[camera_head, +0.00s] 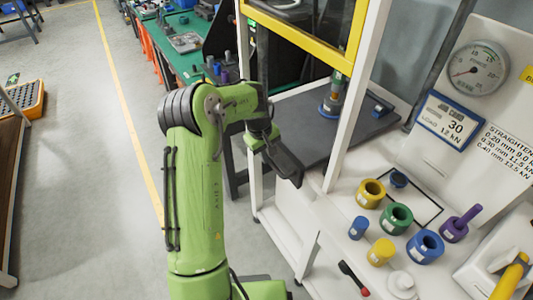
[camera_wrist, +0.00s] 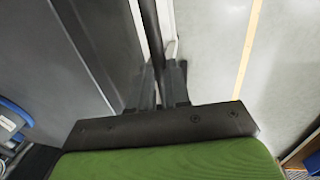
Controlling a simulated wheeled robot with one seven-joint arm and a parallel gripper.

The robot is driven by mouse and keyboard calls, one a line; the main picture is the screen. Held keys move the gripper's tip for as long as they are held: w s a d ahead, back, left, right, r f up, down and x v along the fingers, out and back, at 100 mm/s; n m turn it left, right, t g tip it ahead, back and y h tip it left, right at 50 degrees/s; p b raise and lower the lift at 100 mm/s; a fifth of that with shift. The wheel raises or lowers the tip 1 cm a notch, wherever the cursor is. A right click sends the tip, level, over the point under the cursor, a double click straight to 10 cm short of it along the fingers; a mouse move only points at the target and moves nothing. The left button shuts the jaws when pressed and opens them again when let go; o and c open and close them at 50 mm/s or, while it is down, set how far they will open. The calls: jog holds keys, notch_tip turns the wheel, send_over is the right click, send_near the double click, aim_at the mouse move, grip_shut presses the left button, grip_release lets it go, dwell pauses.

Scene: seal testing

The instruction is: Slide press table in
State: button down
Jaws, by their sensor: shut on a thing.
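The press table (camera_head: 325,135) is a flat dark grey plate inside the white-framed press. It also shows as a grey surface at the left of the wrist view (camera_wrist: 85,55). My gripper (camera_head: 292,172) is at the near left edge of the table in the head view. In the wrist view my gripper's fingers (camera_wrist: 159,82) are shut on a dark bar (camera_wrist: 150,30) along the table's edge, which looks like the table's handle. The head view hides the grip itself behind my gripper.
A fixture with a blue base (camera_head: 332,100) stands on the table. The white frame post (camera_head: 352,105) rises close to my gripper's right. Colored rings, including a green one (camera_head: 396,217), stand on the white bench. A green workbench (camera_head: 187,40) is behind.

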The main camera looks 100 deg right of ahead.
jog(key=shift+s+d+r, duration=0.1)
jog(key=shift+s, duration=0.15)
jog(key=c, duration=1.1)
grip_release()
jog(key=shift+s, duration=0.1)
notch_tip(320, 180, up, 15)
jog(key=w+a+p, duration=0.1)
jog(key=w+p, duration=0.1)
jog(key=p, duration=0.1)
jog(key=shift+w+a+r, duration=0.2)
jog(key=shift+w, duration=0.2)
